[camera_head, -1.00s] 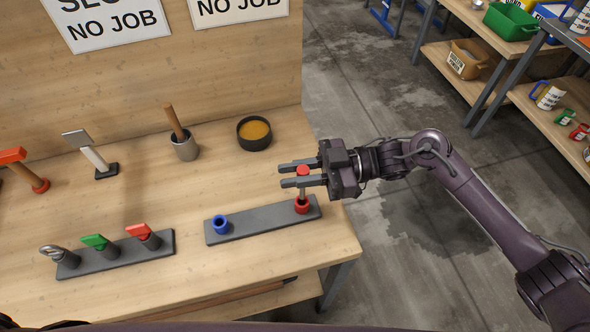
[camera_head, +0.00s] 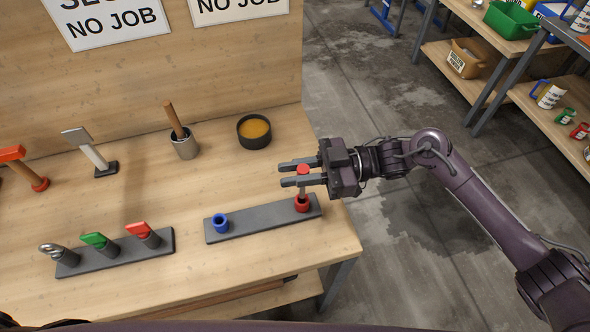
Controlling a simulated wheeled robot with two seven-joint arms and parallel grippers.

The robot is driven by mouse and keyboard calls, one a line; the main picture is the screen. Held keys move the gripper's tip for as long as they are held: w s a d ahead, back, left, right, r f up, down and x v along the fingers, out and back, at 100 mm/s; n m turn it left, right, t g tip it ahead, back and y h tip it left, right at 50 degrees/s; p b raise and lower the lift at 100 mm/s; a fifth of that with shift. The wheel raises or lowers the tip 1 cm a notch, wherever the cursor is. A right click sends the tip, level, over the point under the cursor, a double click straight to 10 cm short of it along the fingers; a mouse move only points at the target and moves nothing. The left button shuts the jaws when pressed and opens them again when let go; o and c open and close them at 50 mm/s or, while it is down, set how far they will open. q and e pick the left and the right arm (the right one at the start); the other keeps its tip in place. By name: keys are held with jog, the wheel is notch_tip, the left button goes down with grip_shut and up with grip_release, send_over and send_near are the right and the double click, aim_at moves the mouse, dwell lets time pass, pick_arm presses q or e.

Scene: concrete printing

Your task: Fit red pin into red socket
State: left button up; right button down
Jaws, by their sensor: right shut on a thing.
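The red pin (camera_head: 303,170) has a red top and a grey shank, and stands about upright between the fingers of my right gripper (camera_head: 291,175). The right gripper is shut on it from the right side. The red socket (camera_head: 302,204) sits at the right end of a dark grey bar (camera_head: 262,219) on the table. The pin's lower end is at the socket's mouth; I cannot tell how deep it sits. A blue socket (camera_head: 220,223) is at the bar's left end. My left gripper is not in view.
A dark rack (camera_head: 117,256) with green, red and metal-ringed pieces stands front left. Behind are a grey pot (camera_head: 185,147), a dark bowl (camera_head: 254,132) with tan contents, a scraper (camera_head: 91,151) and a red-headed tool (camera_head: 24,166). The table's right edge is near the bar.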

jog(key=shift+f, duration=0.15)
jog(key=shift+f+b, duration=1.75)
jog(key=shift+f, duration=0.25)
jog(key=c, duration=1.2)
grip_release()
jog(key=b+v, duration=0.2)
jog(key=v, duration=0.6)
jog(key=shift+b, duration=0.3)
